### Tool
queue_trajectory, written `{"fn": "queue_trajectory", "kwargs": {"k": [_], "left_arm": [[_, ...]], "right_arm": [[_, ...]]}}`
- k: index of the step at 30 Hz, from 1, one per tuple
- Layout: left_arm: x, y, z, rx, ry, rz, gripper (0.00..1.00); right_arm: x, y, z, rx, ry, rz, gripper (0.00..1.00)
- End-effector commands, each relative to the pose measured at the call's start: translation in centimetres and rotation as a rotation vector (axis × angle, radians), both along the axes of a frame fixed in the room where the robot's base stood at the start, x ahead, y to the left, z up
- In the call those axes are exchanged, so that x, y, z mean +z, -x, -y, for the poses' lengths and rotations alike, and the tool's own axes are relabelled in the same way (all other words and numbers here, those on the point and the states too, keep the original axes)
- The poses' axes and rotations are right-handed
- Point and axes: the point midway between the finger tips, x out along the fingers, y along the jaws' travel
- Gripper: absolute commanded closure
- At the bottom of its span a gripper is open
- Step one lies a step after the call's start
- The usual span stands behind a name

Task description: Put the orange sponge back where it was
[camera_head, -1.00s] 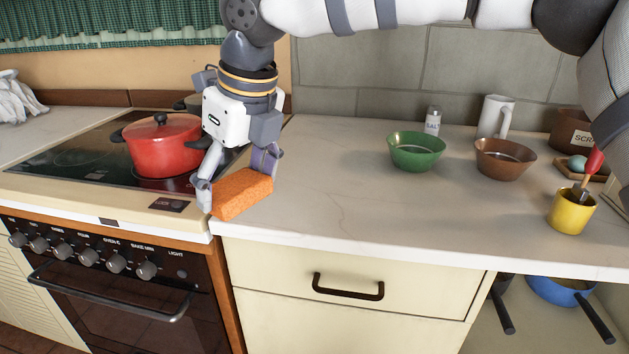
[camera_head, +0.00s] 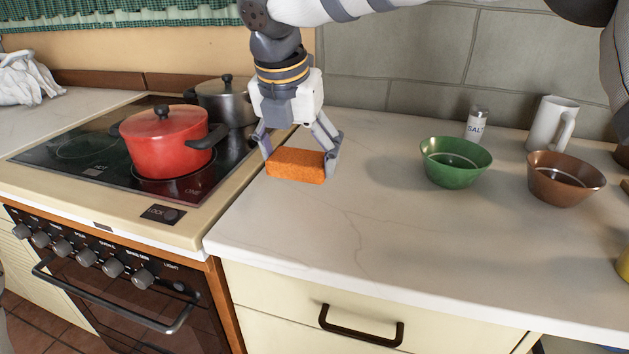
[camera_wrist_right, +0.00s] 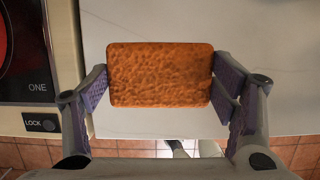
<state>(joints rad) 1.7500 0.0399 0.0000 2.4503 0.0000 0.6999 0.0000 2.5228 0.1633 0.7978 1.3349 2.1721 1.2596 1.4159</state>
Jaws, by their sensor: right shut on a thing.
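The orange sponge (camera_head: 296,165) is a rectangular block at the left end of the white countertop (camera_head: 330,225), just right of the stove. My right gripper (camera_head: 298,160) comes down from above, shut on the sponge by its two short ends. In the right wrist view the sponge (camera_wrist_right: 160,75) sits between the two purple-padded fingers (camera_wrist_right: 165,88), with pale counter around it. I cannot tell whether the sponge touches the counter or is held just above it. My left gripper is not in view.
A red pot (camera_head: 168,145) and a grey pot (camera_head: 226,102) stand on the stove (camera_head: 75,158) to the left. A green bowl (camera_head: 455,163), salt shaker (camera_head: 477,122), brown bowl (camera_head: 564,180) and white mug (camera_head: 550,124) stand to the right. The counter between sponge and green bowl is clear.

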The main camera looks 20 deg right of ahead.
Motion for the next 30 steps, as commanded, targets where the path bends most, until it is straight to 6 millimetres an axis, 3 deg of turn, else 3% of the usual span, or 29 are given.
{"fn": "queue_trajectory", "kwargs": {"k": [7, 11, 22, 23, 24, 25, 30], "left_arm": [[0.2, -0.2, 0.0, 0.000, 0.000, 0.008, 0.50], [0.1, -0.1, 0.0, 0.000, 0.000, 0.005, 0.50], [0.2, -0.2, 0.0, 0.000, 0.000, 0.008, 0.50], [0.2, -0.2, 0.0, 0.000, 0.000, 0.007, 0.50], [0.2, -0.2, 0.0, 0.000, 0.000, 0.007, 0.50], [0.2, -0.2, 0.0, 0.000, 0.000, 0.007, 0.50], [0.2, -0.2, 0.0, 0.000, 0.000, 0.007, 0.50]], "right_arm": [[-3.4, -0.4, 2.6, 0.000, 0.001, -0.003, 0.62], [-5.8, -0.4, 2.4, 0.003, 0.001, -0.002, 0.62], [-6.3, -0.4, 2.4, 0.002, 0.000, 0.001, 0.62], [-6.3, -0.4, 2.4, 0.002, 0.000, 0.001, 0.15], [-6.3, -0.4, 2.4, 0.002, 0.000, 0.001, 0.06], [-6.3, -0.4, 2.4, 0.002, 0.000, 0.001, 0.02], [-6.3, -0.4, 2.4, 0.002, 0.000, 0.001, 0.02]]}}
